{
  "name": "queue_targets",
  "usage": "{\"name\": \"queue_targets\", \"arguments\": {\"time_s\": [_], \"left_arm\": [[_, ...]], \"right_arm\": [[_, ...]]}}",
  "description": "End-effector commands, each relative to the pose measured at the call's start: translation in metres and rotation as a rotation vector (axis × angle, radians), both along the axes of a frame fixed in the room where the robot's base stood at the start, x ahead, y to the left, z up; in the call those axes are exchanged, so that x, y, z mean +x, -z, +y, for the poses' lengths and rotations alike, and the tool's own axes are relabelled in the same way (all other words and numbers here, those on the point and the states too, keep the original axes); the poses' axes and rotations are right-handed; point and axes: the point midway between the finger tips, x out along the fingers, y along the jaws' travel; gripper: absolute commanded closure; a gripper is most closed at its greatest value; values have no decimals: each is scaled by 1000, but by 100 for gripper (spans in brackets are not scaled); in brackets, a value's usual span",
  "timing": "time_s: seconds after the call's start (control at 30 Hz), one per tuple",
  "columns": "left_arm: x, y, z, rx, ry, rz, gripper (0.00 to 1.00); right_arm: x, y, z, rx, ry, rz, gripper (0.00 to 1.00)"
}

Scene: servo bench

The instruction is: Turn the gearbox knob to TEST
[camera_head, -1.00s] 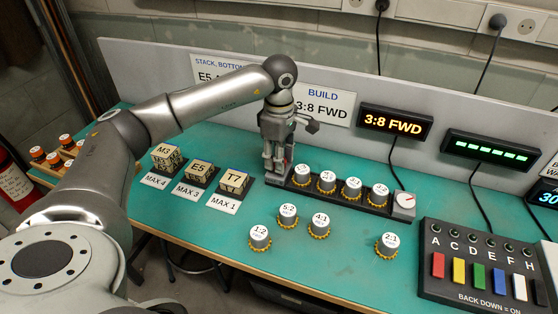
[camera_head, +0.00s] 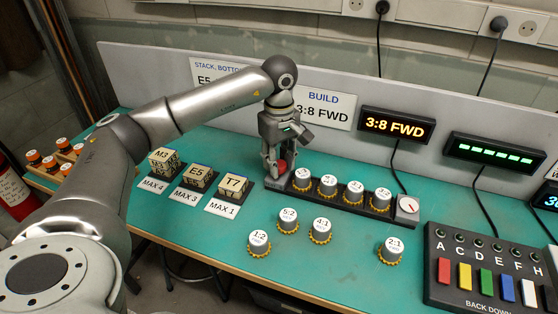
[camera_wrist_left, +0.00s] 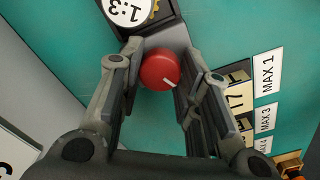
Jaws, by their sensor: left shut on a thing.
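The gearbox (camera_head: 340,199) is a long dark rail on the green bench, with several white-capped gears on top. A red knob (camera_head: 282,167) sits at its left end, partly hidden by my left gripper (camera_head: 273,172). In the left wrist view the knob (camera_wrist_left: 160,69) is round, with a short white pointer line toward the picture's lower right. The left gripper's two fingers (camera_wrist_left: 158,80) are on either side of the knob, shut on it. No TEST marking can be read. My right gripper is not in view.
Loose gears (camera_head: 320,232) stand in front of the rail. A white dial (camera_head: 407,207) is at its right end. Lettered blocks (camera_head: 197,177) stand to the left. A switch box (camera_head: 480,270) is at the right, and a display (camera_head: 395,124) is behind.

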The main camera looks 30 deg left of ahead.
Motion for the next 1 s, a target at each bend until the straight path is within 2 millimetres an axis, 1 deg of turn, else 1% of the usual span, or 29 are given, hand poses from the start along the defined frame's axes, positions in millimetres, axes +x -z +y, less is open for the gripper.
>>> {"name": "queue_targets", "arguments": {"time_s": [0.27, 0.3, 0.37, 0.67, 0.77, 0.87, 1.0], "left_arm": [[1, -1, 0, 0, -1, -2, 92], [1, -1, 0, 0, -1, -3, 64], [1, -1, 0, 0, -2, -2, 58], [0, -1, 0, 0, -2, -1, 58], [1, -7, 0, -1, -2, -3, 58], [1, -22, 0, -1, -1, -5, 58], [1, -53, 0, -1, -1, -6, 58]], "right_arm": [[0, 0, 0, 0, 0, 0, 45], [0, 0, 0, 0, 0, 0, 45], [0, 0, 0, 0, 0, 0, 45], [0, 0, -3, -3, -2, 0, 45], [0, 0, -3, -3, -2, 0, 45], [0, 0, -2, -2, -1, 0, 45], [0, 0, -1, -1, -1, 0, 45]]}}
